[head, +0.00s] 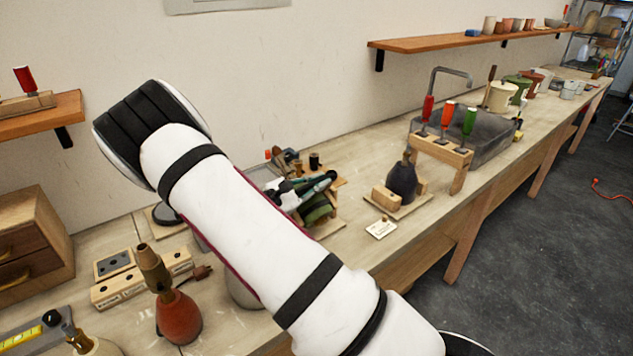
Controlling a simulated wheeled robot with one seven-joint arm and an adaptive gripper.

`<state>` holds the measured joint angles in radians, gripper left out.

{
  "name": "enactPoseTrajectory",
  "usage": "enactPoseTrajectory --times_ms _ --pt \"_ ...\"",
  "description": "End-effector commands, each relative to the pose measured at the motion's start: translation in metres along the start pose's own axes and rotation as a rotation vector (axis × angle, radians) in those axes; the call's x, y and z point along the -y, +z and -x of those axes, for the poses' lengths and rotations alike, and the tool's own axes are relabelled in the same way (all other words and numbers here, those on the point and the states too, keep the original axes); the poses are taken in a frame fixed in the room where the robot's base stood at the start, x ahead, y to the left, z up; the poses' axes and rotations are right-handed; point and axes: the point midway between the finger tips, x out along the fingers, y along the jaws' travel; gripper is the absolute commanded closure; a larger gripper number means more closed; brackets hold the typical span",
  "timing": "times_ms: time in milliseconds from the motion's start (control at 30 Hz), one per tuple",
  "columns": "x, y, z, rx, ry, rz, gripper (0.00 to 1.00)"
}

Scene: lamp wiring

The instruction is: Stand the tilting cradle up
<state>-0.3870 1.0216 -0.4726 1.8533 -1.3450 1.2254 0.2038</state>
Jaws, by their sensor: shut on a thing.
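The tilting cradle (328,228) is a light wooden stand on the bench beyond my forearm. A green rounded lamp body (318,208) lies in it, leaning over rather than upright. My gripper (318,185) shows only in part, as dark and teal pieces at the cradle's upper side. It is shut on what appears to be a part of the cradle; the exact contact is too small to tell. My white arm hides the left side of the cradle and much of the gripper.
A dark lamp body (403,182) stands upright between wooden blocks to the right, with a small card (381,228) before it. A wooden screwdriver rack (442,150) and grey tray (490,145) stand beyond. A red lamp body (178,317) and socketed block (140,280) stand left.

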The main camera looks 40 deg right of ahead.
Motion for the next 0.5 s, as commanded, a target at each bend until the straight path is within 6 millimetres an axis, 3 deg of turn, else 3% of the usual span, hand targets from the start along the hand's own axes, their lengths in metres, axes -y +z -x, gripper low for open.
enactPoseTrajectory --times_ms 300,333,400,500 --pt "0.0022 -0.0002 0.0005 0.0 -0.003 0.004 1.0" --pt "0.0022 -0.0002 0.0005 0.001 -0.003 0.004 0.81" --pt "0.002 -0.0002 0.0005 0.0 -0.003 0.003 0.67" --pt "0.0017 -0.0003 0.0003 0.0 -0.003 0.003 0.67"
